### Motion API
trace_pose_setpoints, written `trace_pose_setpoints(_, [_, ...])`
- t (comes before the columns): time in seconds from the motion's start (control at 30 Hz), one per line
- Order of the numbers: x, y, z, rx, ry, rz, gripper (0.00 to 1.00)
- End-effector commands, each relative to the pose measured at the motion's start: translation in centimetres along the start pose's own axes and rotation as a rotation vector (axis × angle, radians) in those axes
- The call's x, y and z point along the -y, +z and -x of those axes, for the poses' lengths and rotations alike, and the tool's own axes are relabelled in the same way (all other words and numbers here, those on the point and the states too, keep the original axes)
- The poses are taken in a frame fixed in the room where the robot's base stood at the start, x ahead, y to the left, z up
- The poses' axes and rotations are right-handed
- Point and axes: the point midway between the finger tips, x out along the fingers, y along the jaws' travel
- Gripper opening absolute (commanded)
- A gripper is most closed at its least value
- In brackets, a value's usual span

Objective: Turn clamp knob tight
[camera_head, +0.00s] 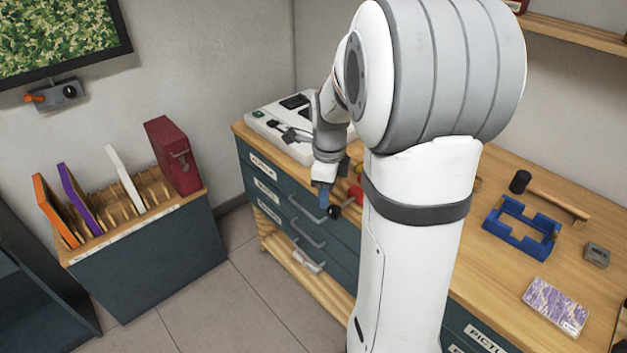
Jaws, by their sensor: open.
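My gripper (326,190) hangs at the front edge of the workbench, beyond my arm, pointing down. A small black round knob (334,212) shows just below it, in front of the dark drawers. A narrow blue piece sits between the white wrist end and the knob; I cannot tell whether it is a finger or part of a clamp. A bit of red (356,192) shows beside it, mostly hidden by my arm. The jaws are open, but their fingertips are too small to make out, and I cannot tell whether they touch the knob.
The wooden workbench (490,250) carries a white machine (290,122), a blue frame (522,228), a mallet (555,202), a grey block (597,255) and a purple patterned block (556,305). Drawer handles (307,233) stick out below. A slotted rack (140,215) stands left, with clear floor between.

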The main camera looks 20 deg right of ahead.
Motion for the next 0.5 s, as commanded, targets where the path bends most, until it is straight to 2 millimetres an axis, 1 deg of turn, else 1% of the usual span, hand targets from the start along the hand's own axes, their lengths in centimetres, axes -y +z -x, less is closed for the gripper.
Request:
trace_pose_setpoints(0.03, [1.1,-0.3,-0.4,-0.006,0.012,-0.118,0.44])
trace_pose_setpoints(0.1, [2.4,-0.6,-1.1,-0.013,0.021,-0.270,0.44])
trace_pose_setpoints(0.2, [3.6,-0.9,-1.9,-0.021,0.029,-0.430,0.44])
trace_pose_setpoints(0.33, [4.4,-1.1,-2.6,-0.027,0.035,-0.545,0.44])
trace_pose_setpoints(0.43, [4.5,-1.2,-3.4,-0.030,0.037,-0.574,0.44])
trace_pose_setpoints(0.5, [4.5,-1.2,-4.2,-0.030,0.038,-0.577,0.44])
